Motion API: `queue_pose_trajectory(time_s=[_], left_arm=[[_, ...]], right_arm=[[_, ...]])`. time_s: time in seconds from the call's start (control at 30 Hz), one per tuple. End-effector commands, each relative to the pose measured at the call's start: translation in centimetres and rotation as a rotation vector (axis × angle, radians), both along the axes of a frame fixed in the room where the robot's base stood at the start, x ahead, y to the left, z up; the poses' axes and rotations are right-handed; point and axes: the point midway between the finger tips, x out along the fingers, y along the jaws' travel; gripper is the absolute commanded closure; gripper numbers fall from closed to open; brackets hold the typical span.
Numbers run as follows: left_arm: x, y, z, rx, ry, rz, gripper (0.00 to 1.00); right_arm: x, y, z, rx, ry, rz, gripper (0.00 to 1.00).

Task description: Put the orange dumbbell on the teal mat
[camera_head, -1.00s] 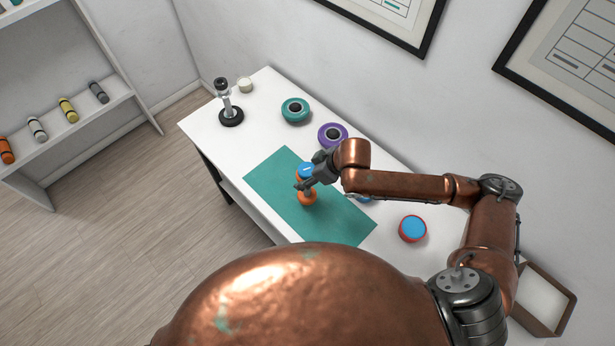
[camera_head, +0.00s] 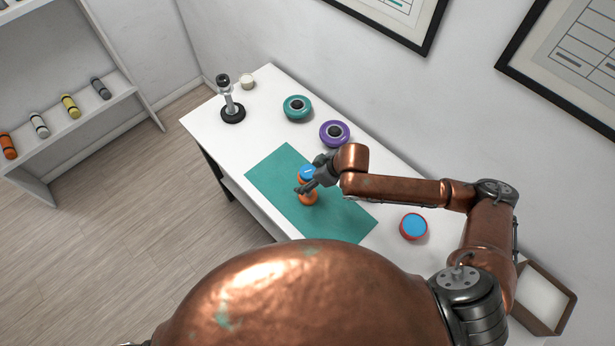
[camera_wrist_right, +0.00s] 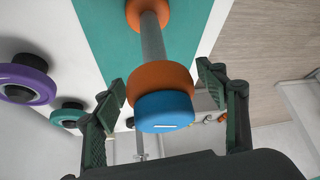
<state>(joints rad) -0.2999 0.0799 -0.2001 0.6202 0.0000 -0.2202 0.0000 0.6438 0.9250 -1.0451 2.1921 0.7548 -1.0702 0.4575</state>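The orange dumbbell (camera_head: 308,198) stands on the teal mat (camera_head: 275,173), its blue-capped end up and its lower orange weight at the mat. The right wrist view shows its blue end cap (camera_wrist_right: 165,111), orange weights and grey handle over the teal mat (camera_wrist_right: 100,38). My right gripper (camera_head: 303,187) is at the dumbbell. In the wrist view the two fingers of the right gripper (camera_wrist_right: 163,85) are spread on either side of the upper weight, seemingly with gaps. The arm and fingers partly hide the dumbbell in the head view. My left gripper is not in view.
A wall (camera_head: 270,35) borders the table's far side.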

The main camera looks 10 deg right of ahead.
Motion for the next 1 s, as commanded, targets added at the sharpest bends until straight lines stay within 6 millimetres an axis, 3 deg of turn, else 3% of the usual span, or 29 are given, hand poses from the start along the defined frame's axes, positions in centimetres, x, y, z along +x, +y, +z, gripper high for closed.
queue_pose_trajectory(time_s=[0.37, 0.8, 1.0], left_arm=[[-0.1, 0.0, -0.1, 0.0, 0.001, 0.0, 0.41], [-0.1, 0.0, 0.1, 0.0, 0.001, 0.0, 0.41], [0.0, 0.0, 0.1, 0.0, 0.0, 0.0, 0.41]], right_arm=[[-0.1, -0.2, 0.6, -0.001, -0.001, -0.001, 0.32], [-2.9, -3.7, 7.7, -0.002, -0.002, -0.001, 0.32], [-3.8, -4.7, 9.9, -0.001, -0.002, 0.0, 0.32]])
